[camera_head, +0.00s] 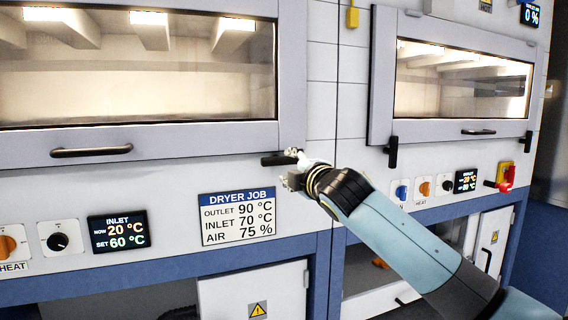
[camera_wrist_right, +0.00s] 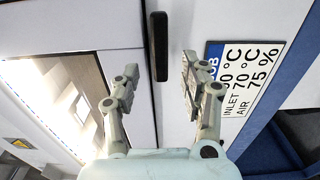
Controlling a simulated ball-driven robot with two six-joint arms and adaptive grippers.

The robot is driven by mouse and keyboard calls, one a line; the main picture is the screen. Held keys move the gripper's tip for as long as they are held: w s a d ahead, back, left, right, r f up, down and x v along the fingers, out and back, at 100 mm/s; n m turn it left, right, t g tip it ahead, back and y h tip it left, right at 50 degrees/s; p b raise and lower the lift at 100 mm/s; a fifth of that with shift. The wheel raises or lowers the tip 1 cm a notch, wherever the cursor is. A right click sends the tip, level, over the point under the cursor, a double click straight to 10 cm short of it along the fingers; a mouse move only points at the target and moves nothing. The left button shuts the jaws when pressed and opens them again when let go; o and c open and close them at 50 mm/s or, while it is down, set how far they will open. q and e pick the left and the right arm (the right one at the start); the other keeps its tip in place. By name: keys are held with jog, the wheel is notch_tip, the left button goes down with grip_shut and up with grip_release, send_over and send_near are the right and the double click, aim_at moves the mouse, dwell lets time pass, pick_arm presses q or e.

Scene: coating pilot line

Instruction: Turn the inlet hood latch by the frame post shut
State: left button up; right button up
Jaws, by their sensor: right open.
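The inlet hood (camera_head: 200,142) is the large grey framed hood at the left, with a lit window, and it is down. Its latch (camera_head: 278,159) is a black bar at the hood's lower right corner, lying level in the head view. My right gripper (camera_head: 289,168) is open at the right end of this latch. In the right wrist view the latch (camera_wrist_right: 158,46) lies between and beyond the two open fingers (camera_wrist_right: 160,72), with a gap on each side. I cannot tell if a finger touches it. My left gripper is not in view.
A second hood (camera_head: 383,90) at the right has upright black latches (camera_head: 392,152). The dryer job sign (camera_head: 238,216) is below the inlet latch. The hood handle (camera_head: 91,151), inlet display (camera_head: 119,231) and knobs are further left. A red switch (camera_head: 505,176) is far right.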

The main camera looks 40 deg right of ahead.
aim_at(282, 162)
jog(key=x, duration=0.5)
grip_shut()
